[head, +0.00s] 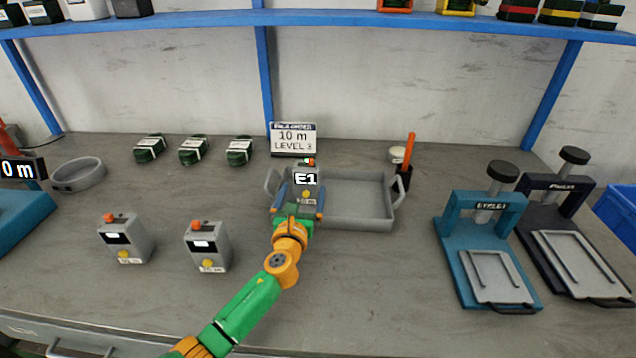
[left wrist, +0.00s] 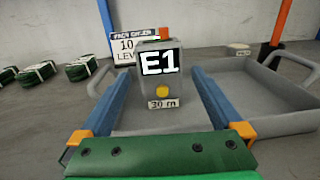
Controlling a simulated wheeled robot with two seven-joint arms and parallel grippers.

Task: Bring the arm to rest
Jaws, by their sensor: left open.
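My left gripper (head: 302,190) is open at the left end of the grey tray. Its two blue fingers also show in the left wrist view (left wrist: 160,84), with a gap on each side of a grey device. That grey device (head: 307,166) stands upright at the tray's left end, with "E1" on its display and a label that seems to read "30 m". It also shows in the left wrist view (left wrist: 163,75), ahead of and between the fingers, apparently untouched. My right gripper is not in view.
The grey tray (head: 355,216) is otherwise bare. Two similar devices (head: 124,240) (head: 207,248) stand at the front left. Behind are green coils (head: 193,151), a "10 m LEVEL 3" sign (head: 293,138) and an orange-handled tool (head: 408,150). Two presses (head: 490,235) (head: 570,225) stand right.

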